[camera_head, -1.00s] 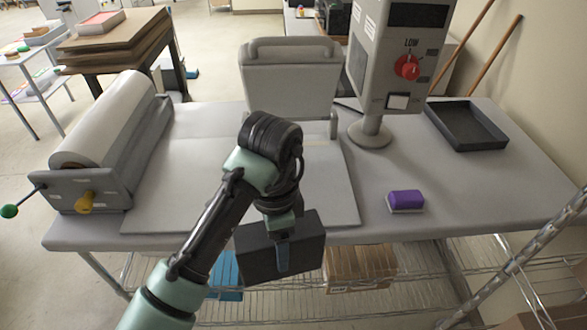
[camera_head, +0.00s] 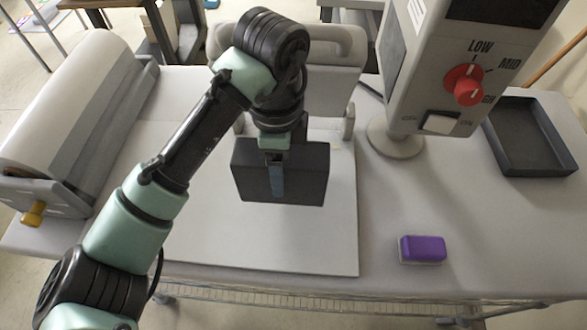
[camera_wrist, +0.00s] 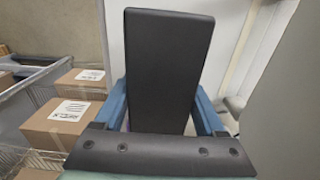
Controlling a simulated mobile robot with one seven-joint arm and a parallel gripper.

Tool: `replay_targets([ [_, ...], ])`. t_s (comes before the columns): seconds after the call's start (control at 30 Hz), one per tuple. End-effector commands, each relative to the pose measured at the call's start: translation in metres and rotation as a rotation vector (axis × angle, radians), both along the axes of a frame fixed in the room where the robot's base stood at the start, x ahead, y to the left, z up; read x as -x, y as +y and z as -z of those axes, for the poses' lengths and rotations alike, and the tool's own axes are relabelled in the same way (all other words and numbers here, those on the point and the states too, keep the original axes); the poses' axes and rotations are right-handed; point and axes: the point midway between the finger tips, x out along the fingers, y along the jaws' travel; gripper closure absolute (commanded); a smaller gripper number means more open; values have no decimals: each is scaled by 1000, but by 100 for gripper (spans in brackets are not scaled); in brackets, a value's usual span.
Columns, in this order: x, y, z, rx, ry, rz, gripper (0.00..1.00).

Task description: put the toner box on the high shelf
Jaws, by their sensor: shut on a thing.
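The toner box appears to be the dark grey box (camera_head: 305,178) hanging in my gripper (camera_head: 277,182) over the pale board on the worktable. In the wrist view the same dark box (camera_wrist: 168,60) stands between the two blue fingers of my gripper (camera_wrist: 162,112), which are shut on its sides. A finger covers part of its front face in the head view. No high shelf can be made out for sure in either view.
The worktable (camera_head: 400,220) carries a roller machine (camera_head: 75,115), a control post with a red knob (camera_head: 468,85), a purple block (camera_head: 423,249) and a dark tray (camera_head: 535,165). Cardboard boxes (camera_wrist: 60,125) sit at left in the wrist view.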

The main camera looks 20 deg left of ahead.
Motion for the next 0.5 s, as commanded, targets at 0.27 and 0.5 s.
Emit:
replay_targets([
  [0.27, 0, -2, 43, 5, 1, -2, 100],
  [0.5, 0, -1, 65, 3, 0, 0, 100],
])
